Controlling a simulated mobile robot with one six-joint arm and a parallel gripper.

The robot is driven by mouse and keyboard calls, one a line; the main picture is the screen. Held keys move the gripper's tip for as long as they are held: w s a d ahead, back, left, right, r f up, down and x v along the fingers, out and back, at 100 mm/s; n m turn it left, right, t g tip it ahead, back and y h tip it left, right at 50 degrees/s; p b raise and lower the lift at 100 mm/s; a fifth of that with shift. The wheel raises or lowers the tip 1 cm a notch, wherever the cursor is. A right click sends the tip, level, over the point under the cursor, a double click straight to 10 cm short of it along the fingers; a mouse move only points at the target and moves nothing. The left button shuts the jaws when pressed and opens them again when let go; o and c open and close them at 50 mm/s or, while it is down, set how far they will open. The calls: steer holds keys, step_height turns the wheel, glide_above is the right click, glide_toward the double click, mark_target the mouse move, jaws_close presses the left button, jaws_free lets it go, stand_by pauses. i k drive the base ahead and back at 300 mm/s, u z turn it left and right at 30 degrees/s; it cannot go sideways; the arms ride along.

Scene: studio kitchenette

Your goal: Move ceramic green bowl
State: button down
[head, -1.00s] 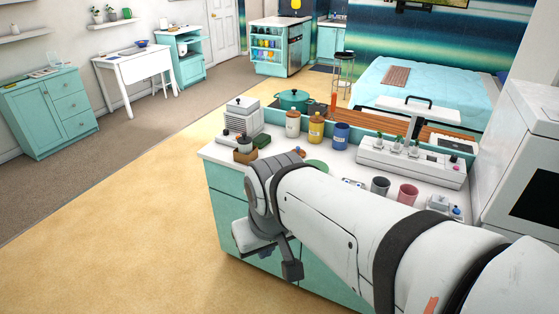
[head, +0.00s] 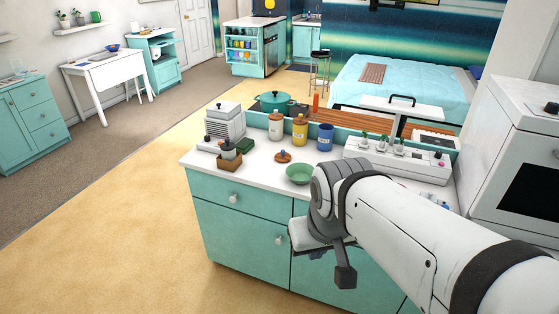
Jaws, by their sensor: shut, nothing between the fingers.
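The green ceramic bowl (head: 299,176) sits upright on the white countertop (head: 268,180), near its front edge. It looks empty. My gripper (head: 338,262) hangs in front of the counter's teal front, lower in the picture and to the right of the bowl. It is shut with nothing in it and apart from the bowl. My wrist comes close to the bowl's right side in the picture, and my arm hides part of the counter to the right.
A wooden lid (head: 283,156) lies just behind the bowl. White (head: 275,128), yellow (head: 300,131) and blue (head: 325,138) canisters stand behind it. A wooden box (head: 229,161) and a grey appliance (head: 224,124) are at left. A white planter (head: 395,163) is at right.

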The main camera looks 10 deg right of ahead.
mark_target(300, 174)
steer(key=u, duration=0.05)
steer(key=i, duration=1)
steer(key=z, duration=0.05)
